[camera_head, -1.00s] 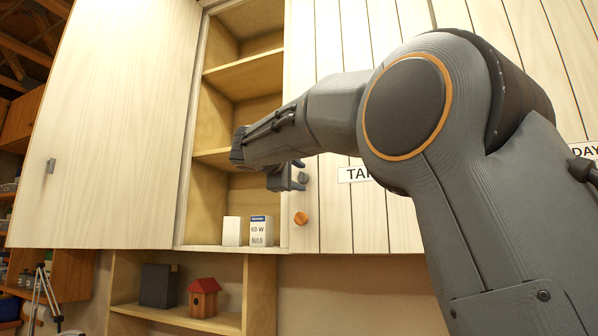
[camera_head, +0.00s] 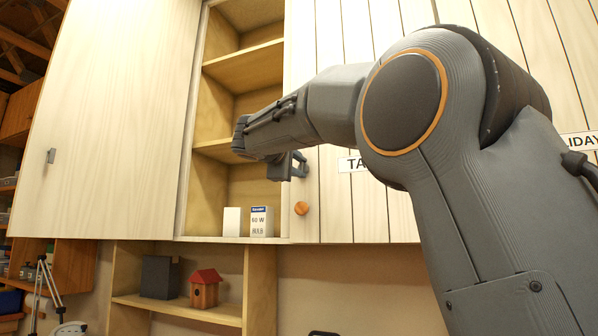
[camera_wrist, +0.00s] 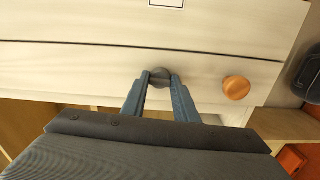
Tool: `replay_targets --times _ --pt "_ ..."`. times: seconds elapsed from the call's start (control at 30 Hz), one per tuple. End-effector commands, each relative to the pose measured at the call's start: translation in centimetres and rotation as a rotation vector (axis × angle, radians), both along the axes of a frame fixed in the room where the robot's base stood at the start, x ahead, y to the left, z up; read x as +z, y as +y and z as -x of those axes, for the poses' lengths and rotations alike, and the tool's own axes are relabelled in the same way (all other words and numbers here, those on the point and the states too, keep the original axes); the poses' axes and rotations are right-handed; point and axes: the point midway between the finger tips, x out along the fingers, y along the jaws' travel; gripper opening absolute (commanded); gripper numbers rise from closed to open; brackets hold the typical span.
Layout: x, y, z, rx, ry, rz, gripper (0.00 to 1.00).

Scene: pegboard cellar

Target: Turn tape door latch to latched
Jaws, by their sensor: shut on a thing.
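The tape door (camera_head: 335,205) is a pale planked cabinet door with a partly hidden label (camera_head: 352,164) whose visible letters read "TA". Its latch (camera_wrist: 160,74) is a small dark grey knob, seen in the wrist view between my two fingertips. My gripper (camera_wrist: 160,80) is shut on the latch, one finger on each side. In the head view my gripper (camera_head: 296,166) is at the door's left edge, above the round orange knob (camera_head: 301,208), and hides most of the latch. The orange knob also shows in the wrist view (camera_wrist: 236,88), to the right of my fingers.
Left of the door are open shelves (camera_head: 225,150) with a white box (camera_head: 232,221) and a bulb box (camera_head: 262,222). A pale door (camera_head: 110,120) stands open further left. Below, a shelf holds a dark box (camera_head: 160,277) and a red-roofed birdhouse (camera_head: 205,289).

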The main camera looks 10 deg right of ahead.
Motion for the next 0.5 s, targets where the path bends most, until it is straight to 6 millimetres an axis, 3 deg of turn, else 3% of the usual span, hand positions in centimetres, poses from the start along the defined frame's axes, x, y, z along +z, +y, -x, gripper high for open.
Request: replay_targets --times 0.5 --pt "-0.55 0.02 -0.19 0.001 -0.242 -0.331 0.04"
